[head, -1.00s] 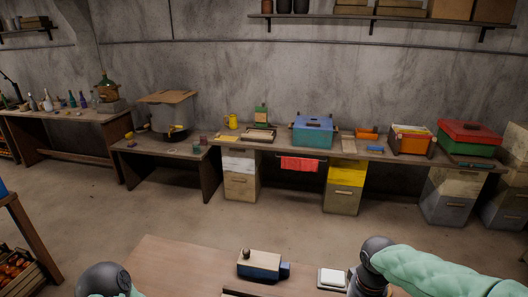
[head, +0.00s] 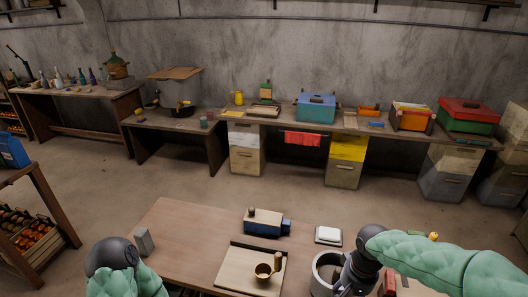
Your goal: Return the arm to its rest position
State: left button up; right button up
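My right arm (head: 440,258) comes in from the right in a green sleeve and ends in a dark wrist. The dark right gripper (head: 352,280) points down beside a round grey pot (head: 318,285); its fingers cannot be made out. My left arm (head: 108,284) shows at the lower left as a green sleeve and a dark round joint; its gripper is out of view. A small copper cup (head: 263,271) with a wooden handle stands on a wooden board (head: 236,268). A blue and cream box (head: 264,226) lies behind it, with a white square pad (head: 328,235) to its right.
The near wooden table (head: 190,228) has free room at its left and centre. A grey block (head: 144,241) stands on its left edge. A reddish object (head: 389,282) is partly hidden under my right arm. A bench (head: 280,125) with boxes runs along the far wall.

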jog(key=s+a+f+y, duration=0.1)
jog(key=a+f, duration=0.2)
jog(key=f, duration=0.3)
jog(key=s+a+f+n+y, duration=0.1)
jog(key=a+f, duration=0.2)
jog(key=f, duration=0.3)
jog(key=s+a+f+y, duration=0.1)
jog(key=a+f, duration=0.1)
jog(key=f, duration=0.4)
jog(key=s+a+f, duration=0.2)
jog(key=s+f, duration=0.2)
jog(key=f, duration=0.2)
jog(key=s+a+f+b, duration=0.1)
jog(key=s+a+f, duration=0.1)
jog(key=s+f, duration=0.3)
jog(key=x, duration=0.2)
jog(key=shift+s+f, duration=0.2)
jog(key=shift+f, duration=0.1)
jog(key=shift+a, duration=0.2)
